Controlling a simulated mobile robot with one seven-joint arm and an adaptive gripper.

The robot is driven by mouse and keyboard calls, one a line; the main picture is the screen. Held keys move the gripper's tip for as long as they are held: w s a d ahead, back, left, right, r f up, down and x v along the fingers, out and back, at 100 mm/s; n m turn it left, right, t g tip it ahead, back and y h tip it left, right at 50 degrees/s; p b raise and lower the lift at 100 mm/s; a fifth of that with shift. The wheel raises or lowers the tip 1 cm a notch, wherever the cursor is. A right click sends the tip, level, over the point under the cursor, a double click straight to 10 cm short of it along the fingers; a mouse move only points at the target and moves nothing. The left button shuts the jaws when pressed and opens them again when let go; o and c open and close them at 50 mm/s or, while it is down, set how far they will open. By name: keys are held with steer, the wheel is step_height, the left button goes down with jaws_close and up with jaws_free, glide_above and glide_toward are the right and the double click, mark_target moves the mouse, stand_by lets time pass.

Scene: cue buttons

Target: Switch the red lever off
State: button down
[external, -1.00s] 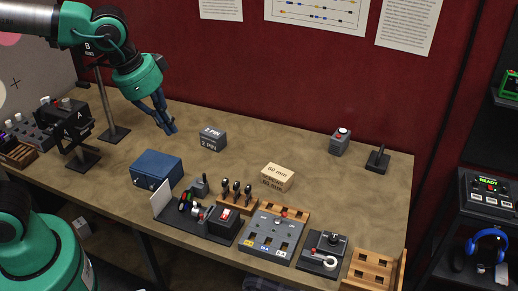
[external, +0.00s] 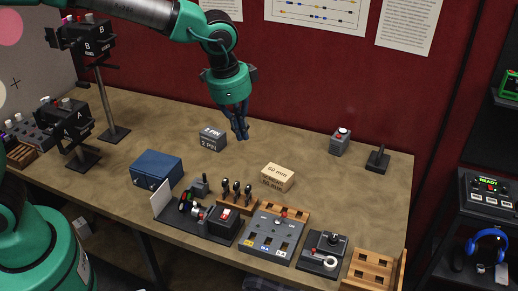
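A black board (external: 213,235) at the front of the table carries small controls. My gripper (external: 242,134) hangs fingers down above the back of the table, well apart from these controls. I see nothing in it; its finger gap is too small to judge.
A grey 2 PIN block (external: 212,139) and a wooden 60 mm block (external: 277,177) lie near my gripper's side of the table. Black stands rise at far left.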

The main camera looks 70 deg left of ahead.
steer(key=m+g+p, duration=0.2)
steer(key=p, duration=0.1)
glide_above(282, 218)
steer(key=d, duration=0.1)
step_height(282, 218, down, 11)
steer(key=w+d+f+p, duration=0.1)
steer(key=w+d+f, duration=0.1)
steer(key=f, duration=0.5)
steer(key=w+d+f+m+p, duration=0.1)
steer(key=w+d+f+p, duration=0.1)
steer(key=w+f, duration=0.3)
steer(key=shift+f+g+y, duration=0.3)
steer(key=shift+f+y, duration=0.1)
steer(key=shift+f, duration=0.95)
steer(key=shift+f, duration=0.15)
steer(key=f, duration=0.6)
steer(key=a+f+p, duration=0.1)
steer(key=f, duration=0.2)
steer(key=shift+s+f, duration=0.25)
steer(key=shift+s+a+r+p, duration=0.25)
steer(key=shift+s+a+r, duration=0.25)
steer(key=shift+s, duration=0.25)
steer(key=shift+s+a+r+p, duration=0.25)
steer(key=shift+s+a+r, duration=0.1)
steer(key=shift+s+a, duration=0.35)
steer(key=shift+d+f, duration=0.1)
